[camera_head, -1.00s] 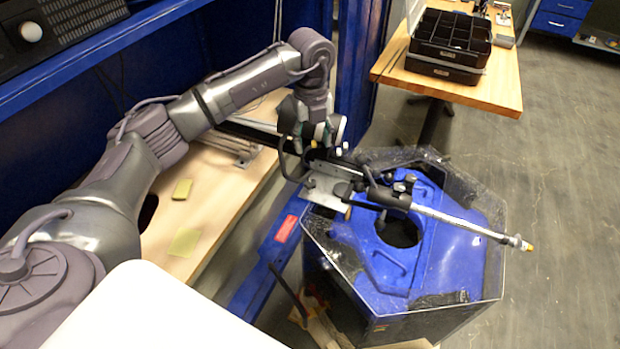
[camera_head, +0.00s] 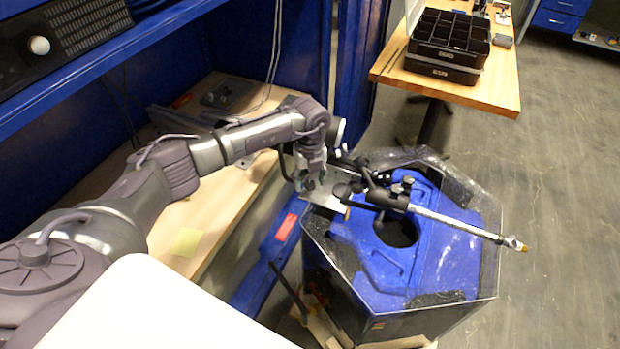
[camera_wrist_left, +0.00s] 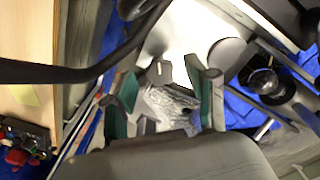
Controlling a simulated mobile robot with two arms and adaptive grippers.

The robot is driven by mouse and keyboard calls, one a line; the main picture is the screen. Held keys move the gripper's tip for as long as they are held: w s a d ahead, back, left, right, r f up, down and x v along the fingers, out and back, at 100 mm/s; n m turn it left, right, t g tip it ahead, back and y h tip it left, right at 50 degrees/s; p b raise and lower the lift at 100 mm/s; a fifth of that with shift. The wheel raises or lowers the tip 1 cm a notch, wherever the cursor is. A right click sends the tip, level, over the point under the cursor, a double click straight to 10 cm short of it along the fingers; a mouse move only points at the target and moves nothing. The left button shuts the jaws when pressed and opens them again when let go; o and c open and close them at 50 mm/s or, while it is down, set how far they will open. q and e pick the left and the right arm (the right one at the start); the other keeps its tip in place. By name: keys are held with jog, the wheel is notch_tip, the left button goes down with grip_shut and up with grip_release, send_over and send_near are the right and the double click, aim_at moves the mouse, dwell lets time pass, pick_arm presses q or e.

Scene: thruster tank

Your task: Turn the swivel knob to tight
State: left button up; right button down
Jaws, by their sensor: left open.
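The thruster tank (camera_head: 455,250) is a clear-walled polygonal tank with a blue top and a dark round hole. A black swivel fixture (camera_head: 372,190) with small knobs is fixed at its left rim and carries a long silver rod (camera_head: 455,222). I cannot tell for sure which knob is the swivel knob. My left gripper (camera_head: 311,184) points down over the metal plate (camera_head: 332,186), just left of the fixture. In the left wrist view its green-padded fingers (camera_wrist_left: 165,103) are apart, with a shiny metallic surface showing between them; no grasp is visible. My right gripper is not in view.
A wooden workbench (camera_head: 195,215) with a yellow note lies under my left arm. A blue post (camera_head: 355,80) stands behind the gripper. A wooden table (camera_head: 490,85) with a black compartment box (camera_head: 450,40) is at the back right. The floor to the right is clear.

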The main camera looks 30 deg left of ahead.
pick_arm(q)
jog(key=shift+c, duration=0.2)
grip_shut()
